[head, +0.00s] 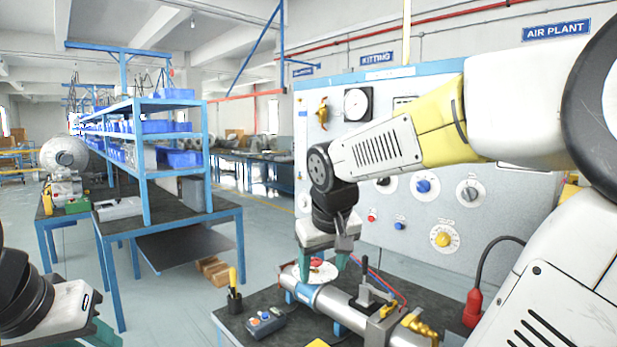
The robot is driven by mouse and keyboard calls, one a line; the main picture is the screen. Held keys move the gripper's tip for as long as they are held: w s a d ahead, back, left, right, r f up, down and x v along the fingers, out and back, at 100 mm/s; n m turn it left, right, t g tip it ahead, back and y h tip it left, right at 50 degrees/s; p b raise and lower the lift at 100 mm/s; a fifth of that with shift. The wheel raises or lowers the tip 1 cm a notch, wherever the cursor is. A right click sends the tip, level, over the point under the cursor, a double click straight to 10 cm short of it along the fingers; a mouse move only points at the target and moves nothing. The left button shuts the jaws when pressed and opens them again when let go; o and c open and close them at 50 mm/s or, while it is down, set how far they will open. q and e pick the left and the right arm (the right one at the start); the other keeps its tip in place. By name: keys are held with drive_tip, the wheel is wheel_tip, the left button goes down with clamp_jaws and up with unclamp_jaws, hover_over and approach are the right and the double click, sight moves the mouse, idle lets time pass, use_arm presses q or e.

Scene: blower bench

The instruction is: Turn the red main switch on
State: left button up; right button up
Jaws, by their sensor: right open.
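A small red part (317,262) on a round white disc (325,273) sits at the pipe on the bench; I cannot tell whether it is the red main switch. My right gripper (321,268) points down there, open, with its teal fingers on either side of the red part. I cannot tell whether they touch it. A small red button (372,218) is on the grey panel (420,270) behind. My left gripper (103,335) shows only partly at the bottom left edge, away from the panel; its fingertips are cut off.
The metal pipe (335,304) with a clamp and brass fittings lies across the dark bench. A control box (265,323) and a tool holder (234,300) stand left of it. A red plug (472,308) hangs at right.

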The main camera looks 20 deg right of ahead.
drive_tip(key=w+d+r+n+g+h, duration=0.15)
drive_tip(key=w+d+h, duration=0.65)
drive_tip(key=w+d, duration=0.85)
drive_tip(key=w+r+n+t+h, duration=0.1)
drive_tip(key=w+r+t+h, duration=0.1)
drive_tip(key=w+r+h, duration=0.45)
drive_tip(key=w+r+n+t+h, duration=0.1)
drive_tip(key=w+r+n+t, duration=0.15)
drive_tip(key=w, duration=0.75)
drive_tip(key=w+d+m+g, duration=0.1)
drive_tip(key=w+d, duration=0.2)
drive_tip(key=d, duration=0.3)
drive_tip(key=shift+w+d, duration=0.2)
drive_tip(key=shift+d, duration=0.1)
drive_tip(key=c, duration=1.4)
drive_tip(key=shift+o, duration=0.2)
